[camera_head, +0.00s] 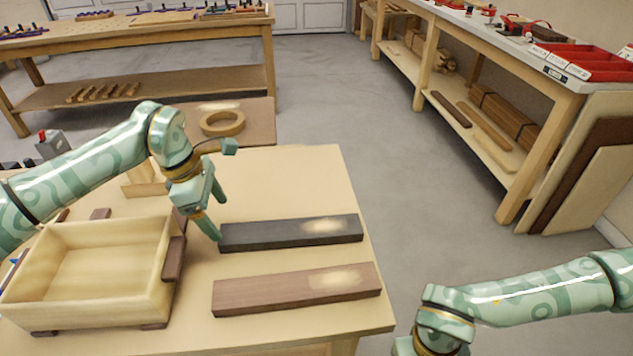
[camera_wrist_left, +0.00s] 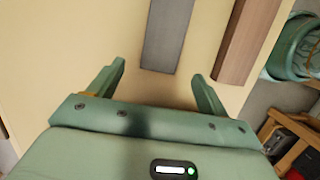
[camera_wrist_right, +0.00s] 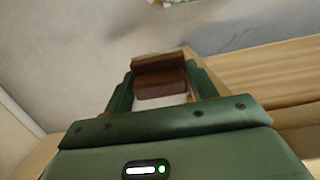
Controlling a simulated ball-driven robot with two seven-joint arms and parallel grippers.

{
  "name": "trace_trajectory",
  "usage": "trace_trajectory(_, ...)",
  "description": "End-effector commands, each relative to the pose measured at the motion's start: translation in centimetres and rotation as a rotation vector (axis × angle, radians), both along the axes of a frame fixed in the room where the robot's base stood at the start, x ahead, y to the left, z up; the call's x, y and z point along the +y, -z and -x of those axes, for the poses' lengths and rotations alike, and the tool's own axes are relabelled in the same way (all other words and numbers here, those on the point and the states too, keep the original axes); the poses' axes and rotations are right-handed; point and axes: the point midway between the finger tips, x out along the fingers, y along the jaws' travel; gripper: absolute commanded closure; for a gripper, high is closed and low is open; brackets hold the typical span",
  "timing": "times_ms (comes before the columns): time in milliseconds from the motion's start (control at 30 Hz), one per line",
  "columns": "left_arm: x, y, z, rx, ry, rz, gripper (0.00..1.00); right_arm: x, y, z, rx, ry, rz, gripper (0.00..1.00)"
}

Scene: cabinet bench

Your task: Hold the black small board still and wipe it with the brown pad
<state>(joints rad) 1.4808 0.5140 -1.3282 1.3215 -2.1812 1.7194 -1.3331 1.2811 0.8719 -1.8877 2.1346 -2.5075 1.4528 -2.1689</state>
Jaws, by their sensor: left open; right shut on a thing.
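The black small board (camera_head: 275,234) lies flat on the bench with a pale dusty patch near its right end. In the left wrist view the board (camera_wrist_left: 168,38) shows just ahead of and between the fingers. My left gripper (camera_head: 220,212) is open at the board's left end, fingers pointing down, holding nothing. My right gripper (camera_wrist_right: 162,88) is shut on the brown pad (camera_wrist_right: 160,72), seen in the right wrist view. In the head view the right gripper and the pad are out of the picture, below the right arm.
A brown board (camera_head: 265,293) with a pale patch lies nearer, parallel to the black one. A wooden box (camera_head: 130,290) stands left on the bench (camera_head: 300,170). A tape ring (camera_head: 222,123) lies behind. The bench's right edge is clear.

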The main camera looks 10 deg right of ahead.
Motion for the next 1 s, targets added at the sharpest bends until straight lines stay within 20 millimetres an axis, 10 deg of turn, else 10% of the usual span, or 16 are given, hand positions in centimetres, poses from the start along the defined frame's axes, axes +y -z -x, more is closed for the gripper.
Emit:
trace_trajectory(400,-1.6,6.5,0.0,0.003,0.001,0.0,0.22,0.0,3.6,0.2,0.031,0.0,0.0,0.72)
trace_trajectory(1000,-1.8,6.8,0.0,0.0,0.0,0.001,0.22,-2.6,4.0,-2.2,0.016,0.157,0.002,0.72)
